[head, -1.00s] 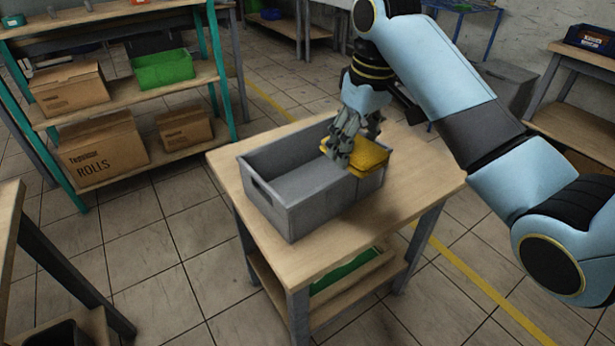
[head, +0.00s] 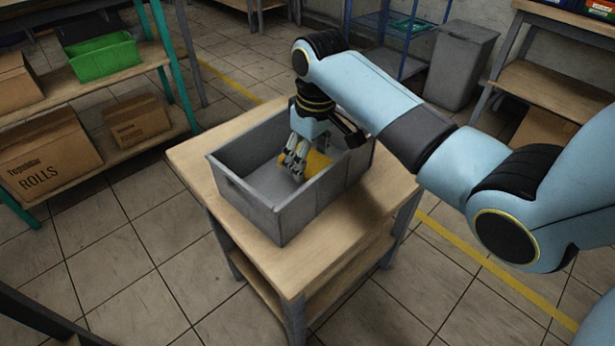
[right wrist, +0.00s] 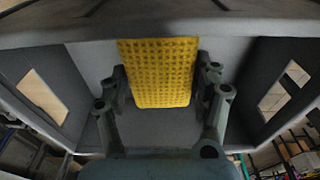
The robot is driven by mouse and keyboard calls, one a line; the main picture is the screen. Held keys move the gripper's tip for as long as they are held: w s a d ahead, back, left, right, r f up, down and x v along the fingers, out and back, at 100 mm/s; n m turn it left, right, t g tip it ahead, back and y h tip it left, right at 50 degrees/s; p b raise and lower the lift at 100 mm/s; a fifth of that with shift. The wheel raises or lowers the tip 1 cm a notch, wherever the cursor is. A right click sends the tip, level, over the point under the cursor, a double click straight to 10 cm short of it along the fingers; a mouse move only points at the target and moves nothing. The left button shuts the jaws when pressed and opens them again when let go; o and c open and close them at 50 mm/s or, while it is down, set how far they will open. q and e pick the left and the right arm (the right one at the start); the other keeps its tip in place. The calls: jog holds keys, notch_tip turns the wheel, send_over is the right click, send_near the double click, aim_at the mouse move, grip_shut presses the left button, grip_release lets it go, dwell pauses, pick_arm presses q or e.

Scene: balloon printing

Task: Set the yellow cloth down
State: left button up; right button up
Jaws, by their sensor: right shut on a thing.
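The yellow cloth (head: 317,163) is inside the grey crate (head: 262,207), towards its right part in the head view. My right gripper (head: 297,168) reaches down into the crate and is shut on the cloth. In the right wrist view the cloth (right wrist: 158,72) has a waffle-like texture and sits between the two fingers of my right gripper (right wrist: 160,95). Whether the cloth touches the crate floor is hard to tell. My left gripper is not in the head view.
The crate stands on a small wooden table (head: 207,157) with a lower shelf. A shelf unit at the left holds a green bin (head: 103,56) and cardboard boxes (head: 48,155). A grey bin (head: 461,65) stands behind. Tiled floor around the table is clear.

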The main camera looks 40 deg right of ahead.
aim_at(313, 161)
notch_tip(313, 161, down, 2)
jog(key=shift+s+f, duration=0.1)
jog(key=shift+f, duration=0.1)
notch_tip(313, 161, down, 2)
jog(key=shift+f+b, duration=0.25)
jog(key=shift+b, duration=0.25)
jog(key=shift+f, duration=0.15)
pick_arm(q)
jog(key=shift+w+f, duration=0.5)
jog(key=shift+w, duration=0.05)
pick_arm(e)
jog(key=o, duration=1.1)
jog(key=shift+c, duration=0.2)
jog(key=r, duration=0.3)
jog(key=r+p, duration=0.1)
jog(key=r, duration=0.3)
jog(key=s+r+p, duration=0.1)
jog(key=r, duration=0.3)
jog(key=shift+d+r, duration=0.1)
jog(key=shift+r, duration=0.05)
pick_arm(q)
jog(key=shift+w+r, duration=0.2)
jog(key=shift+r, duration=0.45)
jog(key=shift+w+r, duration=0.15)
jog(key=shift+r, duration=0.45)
pick_arm(e)
jog(key=shift+s+r, duration=0.1)
jog(key=shift+r, duration=0.35)
